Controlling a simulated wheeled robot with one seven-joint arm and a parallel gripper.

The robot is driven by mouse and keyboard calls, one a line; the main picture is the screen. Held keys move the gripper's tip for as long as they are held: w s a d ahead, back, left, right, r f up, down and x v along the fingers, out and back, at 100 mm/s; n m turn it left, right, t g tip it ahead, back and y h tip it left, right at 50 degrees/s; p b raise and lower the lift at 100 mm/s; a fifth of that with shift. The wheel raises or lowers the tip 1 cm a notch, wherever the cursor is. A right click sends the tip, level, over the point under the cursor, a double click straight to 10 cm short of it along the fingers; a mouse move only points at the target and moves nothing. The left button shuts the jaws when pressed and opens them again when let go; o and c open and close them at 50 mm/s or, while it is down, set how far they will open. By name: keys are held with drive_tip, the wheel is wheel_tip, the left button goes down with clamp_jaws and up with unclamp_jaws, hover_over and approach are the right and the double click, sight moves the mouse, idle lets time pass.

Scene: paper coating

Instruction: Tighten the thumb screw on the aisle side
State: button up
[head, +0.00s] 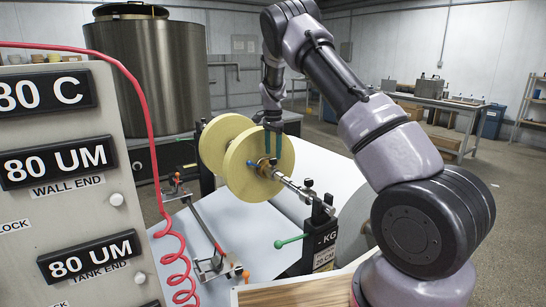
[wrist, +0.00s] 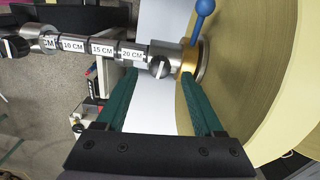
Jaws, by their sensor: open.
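A round dark screw head with a pale bar across it (wrist: 158,67) sits on the steel shaft (wrist: 75,46) beside a brass collar (wrist: 190,60) in the wrist view; it looks like a thumb screw. The collar lies against a yellow roll (wrist: 240,80). My gripper (wrist: 159,77) is open, its green fingers on either side of the screw head, with nothing clearly held. Contact cannot be told. In the head view my gripper (head: 273,155) points down in front of the near yellow disc (head: 245,185), above the shaft. The screw is too small to make out there.
A blue ball lever (wrist: 203,12) stands out from the brass collar. The shaft rests on a black bracket (head: 318,232) with a green-knobbed lever (head: 290,241). A control panel with a red coiled cord (head: 180,262) stands at left. White paper (head: 225,235) runs below.

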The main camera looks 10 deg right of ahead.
sight(274, 159)
wheel_tip(274, 159, up, 8)
idle(0.4)
drive_tip(key=shift+r, duration=0.1)
drive_tip(key=s+d+r+n+t+y, duration=0.1)
drive_tip(key=s+d+r+n+t, duration=0.15)
drive_tip(key=s+r, duration=0.75)
drive_tip(key=s+d+r+n+t+y, duration=0.1)
drive_tip(key=s+d+r+y, duration=0.15)
drive_tip(key=s+r, duration=0.7)
drive_tip(key=s+n+t+h, duration=0.1)
drive_tip(key=s+n+t, duration=0.2)
drive_tip(key=s, duration=1.9)
drive_tip(key=shift+s+d+f+n+t, duration=0.2)
drive_tip(key=shift+s+d+n+t, duration=0.2)
drive_tip(key=shift+n, duration=0.55)
